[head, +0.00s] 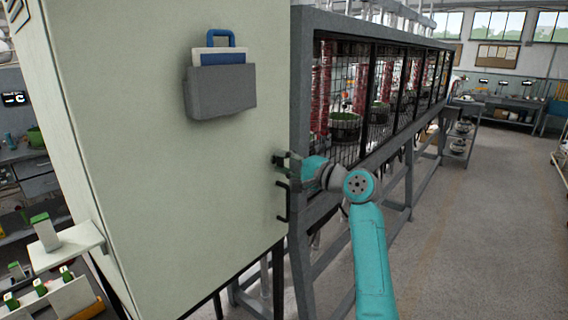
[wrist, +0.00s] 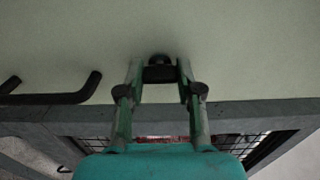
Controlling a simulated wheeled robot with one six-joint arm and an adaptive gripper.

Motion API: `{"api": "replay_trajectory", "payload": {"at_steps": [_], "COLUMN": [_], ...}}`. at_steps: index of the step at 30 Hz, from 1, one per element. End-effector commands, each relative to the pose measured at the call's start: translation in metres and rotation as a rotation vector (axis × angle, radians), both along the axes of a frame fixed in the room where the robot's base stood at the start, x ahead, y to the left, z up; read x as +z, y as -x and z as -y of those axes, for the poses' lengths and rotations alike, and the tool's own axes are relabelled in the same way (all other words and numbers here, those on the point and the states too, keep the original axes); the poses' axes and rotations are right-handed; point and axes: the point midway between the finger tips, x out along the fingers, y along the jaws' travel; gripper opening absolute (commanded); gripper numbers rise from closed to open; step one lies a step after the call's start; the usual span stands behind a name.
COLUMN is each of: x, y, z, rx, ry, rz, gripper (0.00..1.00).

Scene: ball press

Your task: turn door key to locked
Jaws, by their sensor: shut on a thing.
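The pale green door (head: 150,150) of a cabinet fills the left of the head view. In the wrist view the door key (wrist: 159,72) is a small dark piece at the door face, between my fingertips. My gripper (wrist: 160,75) is shut on it, one green finger on each side. In the head view my gripper (head: 281,161) is at the door's right edge, above the black door handle (head: 283,201). The key is hardly visible there, and I cannot tell its turn angle.
The handle also shows at the left in the wrist view (wrist: 60,97). A grey holder (head: 222,92) hangs on the door. A grey frame with mesh panels (head: 345,95) stands right beside the cabinet. The floor (head: 460,230) on the right is clear.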

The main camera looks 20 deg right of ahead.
Motion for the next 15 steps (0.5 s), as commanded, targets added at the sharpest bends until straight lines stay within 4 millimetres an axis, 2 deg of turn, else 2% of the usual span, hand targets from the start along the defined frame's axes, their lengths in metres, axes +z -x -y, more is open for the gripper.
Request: {"api": "replay_trajectory", "payload": {"at_steps": [14, 15], "x": [-0.0011, -0.0011], "y": [-0.0002, -0.0003], "z": [0.0007, 0.0006], "rx": [-0.001, -0.001], "ry": [-0.012, -0.012], "rz": [-0.011, -0.011], "gripper": [0.00, 0.40]}}
